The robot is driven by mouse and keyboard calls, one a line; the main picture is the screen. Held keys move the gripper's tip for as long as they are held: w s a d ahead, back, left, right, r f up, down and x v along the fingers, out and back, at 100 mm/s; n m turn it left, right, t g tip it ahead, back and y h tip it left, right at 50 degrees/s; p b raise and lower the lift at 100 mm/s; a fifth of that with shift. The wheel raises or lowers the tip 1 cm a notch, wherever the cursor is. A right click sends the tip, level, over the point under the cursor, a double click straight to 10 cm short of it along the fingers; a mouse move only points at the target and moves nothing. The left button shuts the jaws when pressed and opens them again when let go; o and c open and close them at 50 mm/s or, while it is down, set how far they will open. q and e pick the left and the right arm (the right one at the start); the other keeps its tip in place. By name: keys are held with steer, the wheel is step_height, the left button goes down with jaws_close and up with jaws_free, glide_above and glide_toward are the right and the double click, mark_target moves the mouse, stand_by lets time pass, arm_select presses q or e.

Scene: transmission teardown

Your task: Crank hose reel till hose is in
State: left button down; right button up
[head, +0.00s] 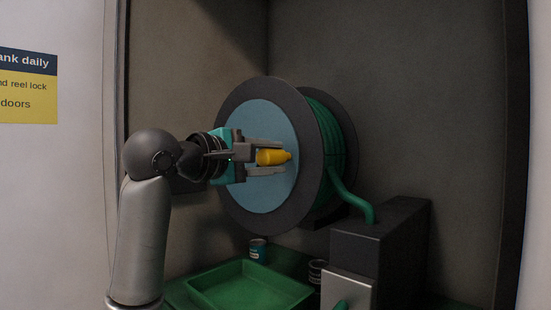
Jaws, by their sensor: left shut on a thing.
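The hose reel (264,196) stands in a grey recess, with a dark round rim and a blue-grey face. Green hose (325,130) is wound on its drum. A length of hose (353,202) runs from the drum down to a dark box (380,240). My left gripper (282,158) comes in from the left, in front of the reel face, and is shut on the yellow crank handle (271,157). The gripper hides the crank's arm, if any, behind it. My right gripper is not in view.
A dark can-like thing (317,268) stands beside the box. A yellow sign (27,97) hangs on the left.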

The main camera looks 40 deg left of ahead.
arm_select(q)
steer(key=shift+r, duration=0.15)
stand_by(0.3)
steer(key=shift+c, duration=2.4)
jaws_free()
steer(key=shift+s, duration=0.1)
steer(key=s+a+b, duration=0.1)
steer(key=s+b, duration=0.3)
steer(key=s, duration=1.1)
steer(key=shift+r, duration=0.3)
steer(key=shift+a, duration=0.1)
